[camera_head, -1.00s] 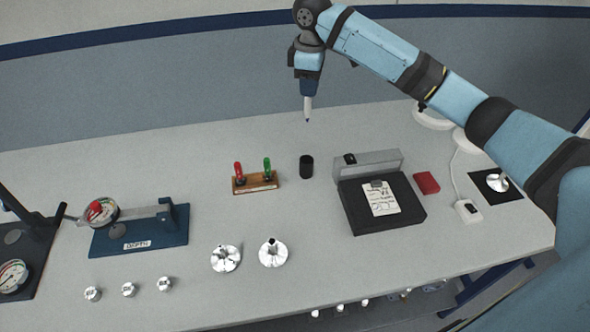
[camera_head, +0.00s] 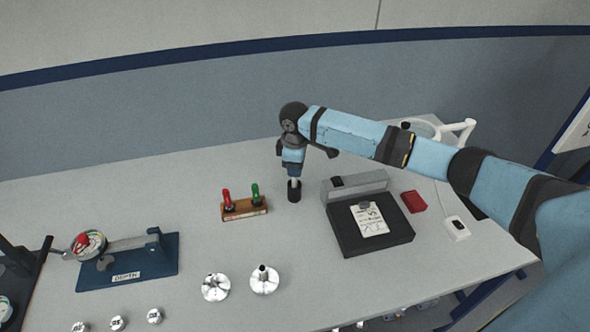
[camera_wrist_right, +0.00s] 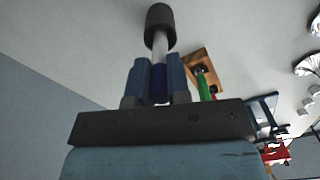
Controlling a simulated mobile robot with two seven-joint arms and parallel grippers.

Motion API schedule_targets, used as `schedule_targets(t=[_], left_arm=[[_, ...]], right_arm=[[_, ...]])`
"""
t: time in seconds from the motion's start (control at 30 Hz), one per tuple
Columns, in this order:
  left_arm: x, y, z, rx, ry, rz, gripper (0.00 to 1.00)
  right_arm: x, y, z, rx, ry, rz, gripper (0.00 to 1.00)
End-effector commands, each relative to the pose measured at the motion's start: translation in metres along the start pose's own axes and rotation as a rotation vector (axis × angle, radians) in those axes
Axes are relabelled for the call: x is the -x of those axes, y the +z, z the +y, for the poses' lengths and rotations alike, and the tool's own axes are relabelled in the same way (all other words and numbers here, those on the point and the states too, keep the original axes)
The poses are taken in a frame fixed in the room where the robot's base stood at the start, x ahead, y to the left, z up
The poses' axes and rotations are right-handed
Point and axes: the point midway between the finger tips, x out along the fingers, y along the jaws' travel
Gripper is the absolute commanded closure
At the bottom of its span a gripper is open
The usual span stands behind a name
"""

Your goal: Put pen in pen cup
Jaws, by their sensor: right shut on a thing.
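My right gripper (camera_head: 292,172) is over the black pen cup (camera_head: 294,191) near the back middle of the table. It is shut on the pen (camera_head: 295,181), which is white with a blue section. In the right wrist view the pen (camera_wrist_right: 160,48) runs from between the two blue fingers (camera_wrist_right: 158,80) to the pen cup (camera_wrist_right: 160,20). The pen's far end is hidden at the cup, apparently inside its mouth. The cup stands upright. My left gripper is not in view.
A wooden stand (camera_head: 244,209) with a red and a green tool is just left of the cup. A black box (camera_head: 369,228) with a paper label and a red block (camera_head: 413,201) are to the right. A blue depth gauge base (camera_head: 128,264) and silver flanges (camera_head: 264,280) sit nearer the front.

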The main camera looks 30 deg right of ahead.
Motion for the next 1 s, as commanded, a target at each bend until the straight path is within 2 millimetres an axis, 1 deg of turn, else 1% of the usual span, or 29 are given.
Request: schedule_targets(t=[0.03, 0.1, 0.43, 0.47, 0.5, 0.57, 0.87, 1.0], left_arm=[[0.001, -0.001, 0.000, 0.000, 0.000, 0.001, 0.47], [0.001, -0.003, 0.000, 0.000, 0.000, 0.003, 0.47], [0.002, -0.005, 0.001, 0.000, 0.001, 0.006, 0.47], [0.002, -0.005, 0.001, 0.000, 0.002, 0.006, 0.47], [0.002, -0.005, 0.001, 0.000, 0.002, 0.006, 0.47], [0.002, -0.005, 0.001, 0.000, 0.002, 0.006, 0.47], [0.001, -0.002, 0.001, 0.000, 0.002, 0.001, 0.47], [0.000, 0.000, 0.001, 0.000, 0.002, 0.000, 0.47]], right_arm=[[-0.007, 0.000, 0.000, 0.000, -0.001, 0.000, 1.00], [-0.012, 0.000, 0.000, 0.001, 0.000, 0.000, 1.00], [-0.015, 0.000, 0.000, 0.000, -0.001, 0.001, 1.00], [-0.016, 0.000, 0.000, 0.000, 0.000, 0.001, 0.81], [-0.015, 0.000, 0.000, 0.000, 0.000, 0.001, 0.72], [-0.015, 0.000, 0.000, 0.000, 0.000, 0.001, 0.58], [-0.014, 0.000, 0.000, 0.000, 0.001, 0.001, 0.58], [0.000, -0.001, 0.001, 0.000, 0.003, 0.004, 0.58]])
